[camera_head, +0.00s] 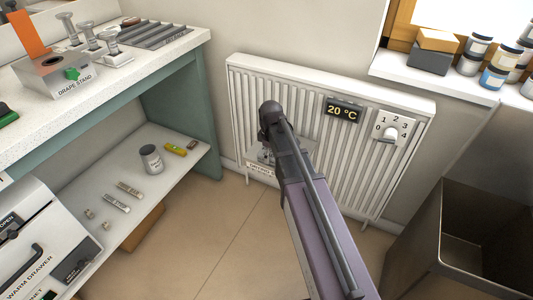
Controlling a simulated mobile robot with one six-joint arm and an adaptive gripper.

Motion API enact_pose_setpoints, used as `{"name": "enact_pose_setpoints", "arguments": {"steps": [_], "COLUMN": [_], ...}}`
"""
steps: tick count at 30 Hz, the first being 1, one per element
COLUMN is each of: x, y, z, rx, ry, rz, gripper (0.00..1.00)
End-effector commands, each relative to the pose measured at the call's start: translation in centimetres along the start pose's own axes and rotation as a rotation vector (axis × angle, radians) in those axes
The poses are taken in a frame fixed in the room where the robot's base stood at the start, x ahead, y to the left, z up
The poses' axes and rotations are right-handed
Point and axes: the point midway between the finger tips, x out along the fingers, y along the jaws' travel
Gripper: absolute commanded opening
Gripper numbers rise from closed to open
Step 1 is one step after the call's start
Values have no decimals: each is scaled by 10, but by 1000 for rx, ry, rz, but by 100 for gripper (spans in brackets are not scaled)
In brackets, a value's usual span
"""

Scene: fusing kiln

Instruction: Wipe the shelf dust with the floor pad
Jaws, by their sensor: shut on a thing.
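A white lower shelf (130,170) runs under the workbench at the left. On it stand a grey lidded jar (151,158), a yellow block (175,149), a small dark red item (192,145) and several small metal pieces. I cannot make out dust on the shelf. I see no thing that I can name as the floor pad. My purple and dark arm rises from the bottom middle to a dark joint in front of the radiator. My gripper cannot be made out; the arm may hide it.
A white radiator (300,90) stands against the back wall. A brown object (143,227) lies low beneath the shelf edge. A dark open bin (455,210) stands at the right. A white drawer unit (35,240) is front left. The tan floor (225,240) between is clear.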

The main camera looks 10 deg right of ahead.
Motion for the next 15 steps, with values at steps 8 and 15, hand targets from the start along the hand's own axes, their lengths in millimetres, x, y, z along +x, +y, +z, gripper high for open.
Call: {"name": "enact_pose_setpoints", "arguments": {"steps": [8,15], "x": [-1,-1], "y": [-1,-1], "z": [14,14], "rx": [1,0], "ry": [0,0], "rz": [0,0], "gripper": [39,39]}}
